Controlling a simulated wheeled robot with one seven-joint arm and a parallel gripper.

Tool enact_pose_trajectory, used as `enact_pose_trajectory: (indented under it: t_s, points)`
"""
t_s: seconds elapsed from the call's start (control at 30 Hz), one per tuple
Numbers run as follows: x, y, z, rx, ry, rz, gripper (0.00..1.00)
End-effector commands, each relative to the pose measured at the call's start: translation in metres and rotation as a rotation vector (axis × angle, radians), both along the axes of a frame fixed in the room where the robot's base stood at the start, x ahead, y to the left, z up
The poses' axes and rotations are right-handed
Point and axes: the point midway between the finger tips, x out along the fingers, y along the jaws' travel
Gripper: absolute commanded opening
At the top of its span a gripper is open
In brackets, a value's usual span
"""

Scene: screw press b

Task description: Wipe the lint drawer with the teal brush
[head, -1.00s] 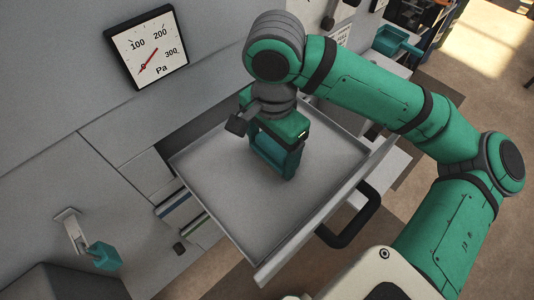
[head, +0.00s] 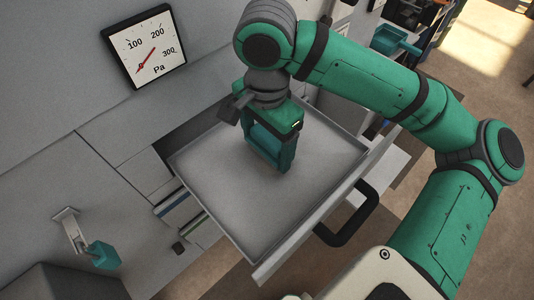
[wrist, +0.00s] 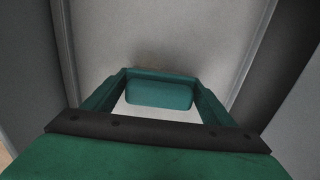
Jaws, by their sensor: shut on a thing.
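The lint drawer (head: 230,205) is a shallow grey tray, pulled open, with a black handle on its front. Its inside looks bare and pale grey in the head view. My gripper (head: 268,150) points down inside the drawer, toward its back half. It is shut on the teal brush (wrist: 158,94), a rounded teal block between the fingertips in the wrist view. In the head view the fingers mostly hide the brush. It is low over the drawer floor; I cannot tell whether it touches. The drawer's side walls show in the wrist view.
A pressure gauge (head: 145,47) marked Pa sits on the grey panel at upper left. A teal block (head: 103,255) on a white bracket projects at lower left. The black drawer handle (head: 348,214) sticks out in front. A teal bin (head: 396,40) stands at upper right.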

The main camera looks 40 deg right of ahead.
Motion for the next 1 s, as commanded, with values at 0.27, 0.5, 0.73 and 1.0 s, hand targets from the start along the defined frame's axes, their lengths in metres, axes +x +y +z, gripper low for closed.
enact_pose_trajectory:
  t_s: [0.27, 0.5, 0.73, 1.0]
  points:
    - [0.022, 0.001, 0.0, -0.003, -0.001, -0.002, 0.49]
    - [0.022, 0.0, 0.0, -0.003, -0.002, -0.003, 0.49]
    - [0.021, -0.002, 0.016, -0.003, -0.003, -0.009, 0.49]
    - [0.021, -0.001, 0.039, -0.002, -0.003, -0.007, 0.49]
